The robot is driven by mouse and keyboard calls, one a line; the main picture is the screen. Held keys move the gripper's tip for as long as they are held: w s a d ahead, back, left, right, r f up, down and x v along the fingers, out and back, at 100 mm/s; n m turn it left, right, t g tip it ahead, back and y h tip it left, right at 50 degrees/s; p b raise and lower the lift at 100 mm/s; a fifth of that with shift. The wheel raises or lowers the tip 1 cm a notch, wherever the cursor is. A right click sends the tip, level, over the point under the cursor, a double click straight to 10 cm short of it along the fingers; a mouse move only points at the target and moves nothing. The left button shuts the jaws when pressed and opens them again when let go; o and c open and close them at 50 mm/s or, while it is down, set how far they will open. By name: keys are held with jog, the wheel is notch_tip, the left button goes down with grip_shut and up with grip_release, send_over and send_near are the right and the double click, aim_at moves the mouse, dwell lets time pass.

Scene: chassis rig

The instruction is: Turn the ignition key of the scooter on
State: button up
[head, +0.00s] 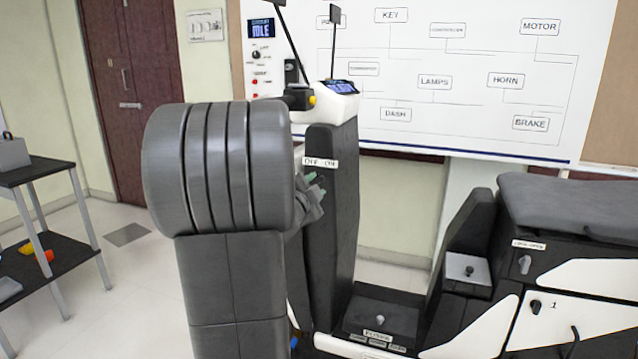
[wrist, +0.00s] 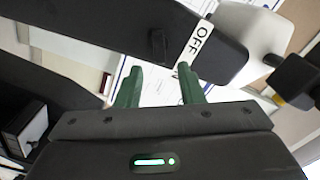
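The scooter's dark front column (head: 333,215) stands in the middle of the head view, with a white OFF/ON label (head: 320,163) on it. In the wrist view the OFF part of the label (wrist: 195,42) shows on the dark panel. Beside it is a small dark upright piece (wrist: 158,46), which looks like the ignition key; its exact turn is hard to tell. My gripper (head: 317,185) is just below the label, partly hidden behind my arm. In the wrist view its green fingers (wrist: 157,72) are apart and empty, with the dark piece ahead, between their lines.
The scooter's dash display (head: 341,87) and handlebar (head: 298,98) are above. A panel reading IDLE (head: 261,28) is on the wall board. The seat (head: 570,205) and side compartments are at right. A shelf cart (head: 40,170) stands at left; floor between is clear.

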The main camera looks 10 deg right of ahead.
aim_at(321, 180)
jog(key=v, duration=0.9)
jog(key=shift+s+a, duration=0.15)
jog(key=shift+s, duration=0.05)
jog(key=x, duration=1.4)
jog(key=shift+s, duration=0.1)
